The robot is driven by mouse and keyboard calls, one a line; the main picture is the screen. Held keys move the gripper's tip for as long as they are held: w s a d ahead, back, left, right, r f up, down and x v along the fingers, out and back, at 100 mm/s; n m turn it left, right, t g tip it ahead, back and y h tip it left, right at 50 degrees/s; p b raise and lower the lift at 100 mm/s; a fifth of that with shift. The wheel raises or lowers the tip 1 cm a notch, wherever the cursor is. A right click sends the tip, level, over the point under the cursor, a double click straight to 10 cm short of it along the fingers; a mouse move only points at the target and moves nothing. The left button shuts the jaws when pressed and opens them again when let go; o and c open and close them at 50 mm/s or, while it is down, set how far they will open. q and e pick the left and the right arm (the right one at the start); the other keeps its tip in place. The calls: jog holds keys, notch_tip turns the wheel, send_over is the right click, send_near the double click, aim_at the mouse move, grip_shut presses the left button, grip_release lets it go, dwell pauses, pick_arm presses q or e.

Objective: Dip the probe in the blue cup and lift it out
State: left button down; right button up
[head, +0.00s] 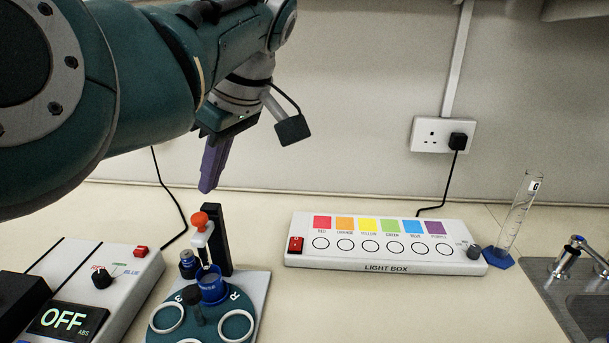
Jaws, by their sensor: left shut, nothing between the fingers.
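The probe (202,236) has an orange-red knob on top and a white body, and stands in front of a black upright post (218,240). Its thin lower end points down at the blue cup (212,291); I cannot tell whether the tip is inside the cup. The cup sits at the back of a dark green round carousel (182,326) with white-rimmed round openings. My left gripper (206,188), with purple fingers pointing down, is shut and empty. It shows just above the knob in the picture, apart from it. My right gripper is not in view.
A meter reading OFF (124,268) is at the lower left. A small dark bottle (187,264) stands beside the probe. A light box (380,266), a measuring cylinder (516,215) and a sink (585,312) lie to the right.

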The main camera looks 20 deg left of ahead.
aim_at(201, 217)
pick_arm(q)
jog(key=b+x, duration=0.5)
jog(key=shift+f, duration=0.3)
jog(key=shift+a+f+b, duration=0.25)
jog(key=shift+f+b, duration=0.2)
jog(key=shift+b, duration=0.1)
